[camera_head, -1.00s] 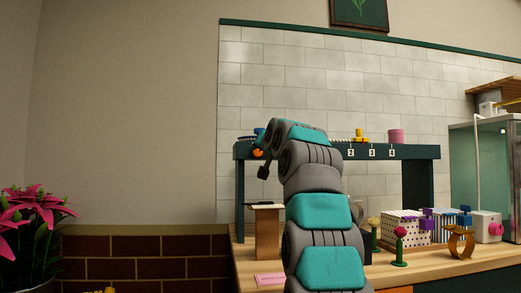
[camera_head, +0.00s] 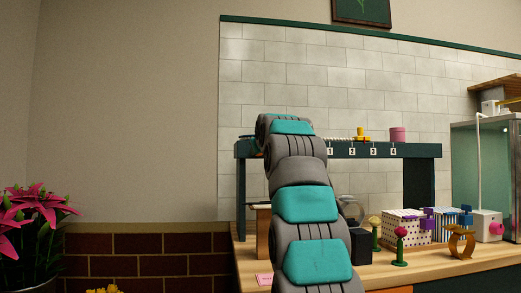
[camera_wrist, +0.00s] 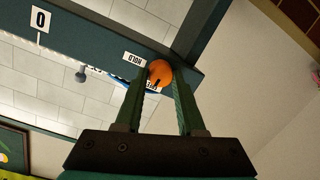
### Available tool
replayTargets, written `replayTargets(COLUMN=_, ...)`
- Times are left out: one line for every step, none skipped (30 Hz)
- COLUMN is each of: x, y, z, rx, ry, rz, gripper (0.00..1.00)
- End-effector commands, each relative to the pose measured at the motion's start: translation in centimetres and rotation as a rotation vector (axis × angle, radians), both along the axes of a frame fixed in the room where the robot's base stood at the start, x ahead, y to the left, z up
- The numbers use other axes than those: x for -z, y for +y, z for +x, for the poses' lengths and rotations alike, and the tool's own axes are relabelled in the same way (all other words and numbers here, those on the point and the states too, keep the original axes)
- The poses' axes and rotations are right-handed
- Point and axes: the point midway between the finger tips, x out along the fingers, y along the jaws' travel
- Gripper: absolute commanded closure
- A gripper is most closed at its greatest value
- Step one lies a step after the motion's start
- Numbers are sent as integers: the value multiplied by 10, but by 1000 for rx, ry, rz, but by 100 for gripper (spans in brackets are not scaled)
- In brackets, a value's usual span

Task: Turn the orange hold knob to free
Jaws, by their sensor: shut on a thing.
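The orange hold knob (camera_wrist: 160,74) sits on the dark green beam (camera_wrist: 98,52) beside a white label reading HOLD (camera_wrist: 133,60), seen in the wrist view. A dark mark shows on the knob's face. My gripper (camera_wrist: 161,88) has its two green fingers on either side of the knob, shut on it. In the head view my arm hides the knob and the gripper. The shelf's beam (camera_head: 375,150) there carries number labels.
A yellow piece (camera_head: 362,134) and a pink cylinder (camera_head: 398,134) stand on the shelf. Below, the wooden counter (camera_head: 420,265) holds flower stands, a dotted white box (camera_head: 405,226) and a golden ring stand (camera_head: 461,243). A glass case (camera_head: 480,170) stands at the right.

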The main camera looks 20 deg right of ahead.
Motion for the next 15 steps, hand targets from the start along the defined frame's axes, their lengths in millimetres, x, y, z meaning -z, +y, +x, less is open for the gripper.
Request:
replayTargets(x=0, y=0, z=0, rx=0, ry=7, rz=-23, gripper=100)
replayTargets(x=0, y=0, z=0, rx=1, ry=11, rz=-36, gripper=100)
replayTargets(x=0, y=0, z=0, rx=1, ry=15, rz=-51, gripper=100)
replayTargets(x=0, y=0, z=0, rx=0, ry=18, rz=-62, gripper=100)
replayTargets(x=0, y=0, z=0, rx=0, ry=20, rz=-71, gripper=100)
replayTargets(x=0, y=1, z=0, rx=0, ry=24, rz=-82, gripper=100)
replayTargets(x=0, y=1, z=0, rx=-1, ry=25, rz=-90, gripper=100)
replayTargets(x=0, y=1, z=0, rx=0, ry=27, rz=-96, gripper=100)
replayTargets(x=0, y=1, z=0, rx=0, ry=29, rz=-103, gripper=100)
replayTargets(x=0, y=1, z=0, rx=-1, ry=30, rz=-107, gripper=100)
replayTargets(x=0, y=1, z=0, rx=0, ry=31, rz=-111, gripper=100)
replayTargets(x=0, y=1, z=0, rx=-1, ry=33, rz=-114, gripper=100)
replayTargets(x=0, y=1, z=0, rx=-1, ry=33, rz=-116, gripper=100)
replayTargets(x=0, y=1, z=0, rx=-1, ry=34, rz=-118, gripper=100)
replayTargets(x=0, y=1, z=0, rx=0, ry=34, rz=-120, gripper=100)
